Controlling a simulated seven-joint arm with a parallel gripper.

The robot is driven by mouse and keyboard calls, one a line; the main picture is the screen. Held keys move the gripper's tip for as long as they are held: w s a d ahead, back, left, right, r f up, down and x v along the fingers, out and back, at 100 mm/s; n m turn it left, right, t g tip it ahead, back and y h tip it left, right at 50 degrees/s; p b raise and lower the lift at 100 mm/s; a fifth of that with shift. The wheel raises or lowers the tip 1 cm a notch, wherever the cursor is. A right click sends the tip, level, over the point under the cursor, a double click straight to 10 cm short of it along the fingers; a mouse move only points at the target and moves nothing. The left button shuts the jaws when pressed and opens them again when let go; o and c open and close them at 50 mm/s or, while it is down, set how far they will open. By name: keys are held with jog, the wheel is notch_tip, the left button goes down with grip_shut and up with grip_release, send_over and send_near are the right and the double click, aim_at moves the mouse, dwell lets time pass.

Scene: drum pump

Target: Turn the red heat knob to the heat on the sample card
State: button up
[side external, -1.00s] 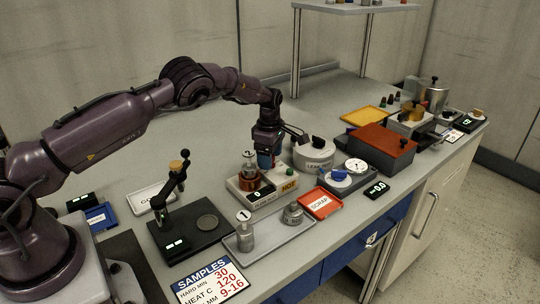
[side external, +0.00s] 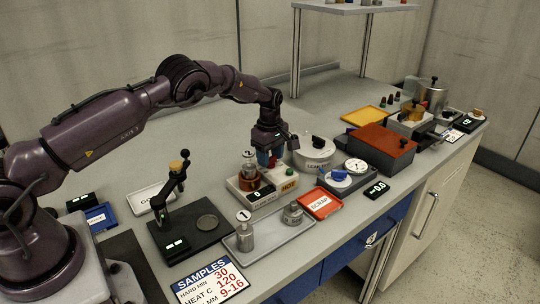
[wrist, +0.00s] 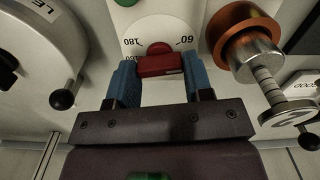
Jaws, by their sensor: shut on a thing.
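The red heat knob (wrist: 160,66) sits on a white dial in the wrist view. The dial shows 180 at left and 60 at right; another number beside the knob is partly hidden. My gripper (wrist: 159,80) has its blue fingers on both sides of the knob and is shut on it. In the side view my gripper (side external: 268,152) is over the heater unit (side external: 270,201), and the knob there is mostly hidden. The sample card (side external: 210,281) lies at the front and reads HARD MIN 30, HEAT C 120 and MM 9-16.
Sample jar 2 (side external: 249,162) stands on the heater, close beside my gripper. A round white pot (side external: 315,153) with a black knob stands behind it. Jar 1 (side external: 244,232) stands on a grey tray. A red scrap tray (side external: 320,203) lies at right.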

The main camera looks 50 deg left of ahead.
jog(key=m, duration=0.4)
jog(key=shift+m, duration=0.3)
jog(key=m, duration=0.5)
jog(key=shift+m, duration=0.3)
jog(key=m, duration=0.4)
jog(key=shift+w, duration=0.1)
jog(key=m, duration=0.5)
jog(key=o, duration=0.9)
jog(key=shift+r, duration=0.1)
